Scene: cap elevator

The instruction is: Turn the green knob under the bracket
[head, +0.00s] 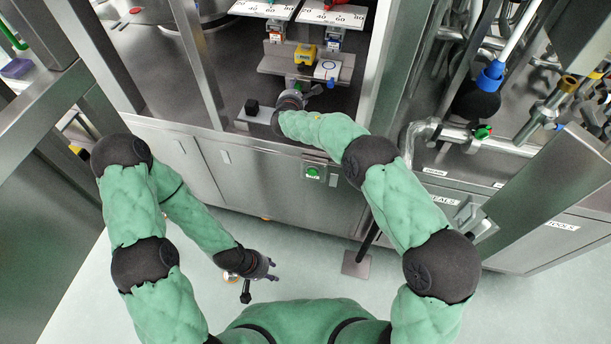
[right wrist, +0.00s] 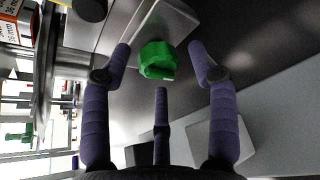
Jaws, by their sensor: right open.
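The green knob (right wrist: 158,60) shows in the right wrist view, under the edge of a pale grey metal bracket (right wrist: 140,22). My right gripper (right wrist: 159,66) is open, with one finger left of the knob, one right and a third below it. Gaps show between the fingers and the knob, so it is not gripped. In the head view my right gripper (head: 296,95) is just below the bracket (head: 340,66), and the knob is mostly hidden there. My left gripper (head: 266,268) hangs low over the floor, away from the bracket, with its fingers apart and empty.
A metal post (head: 197,60) stands to the left.

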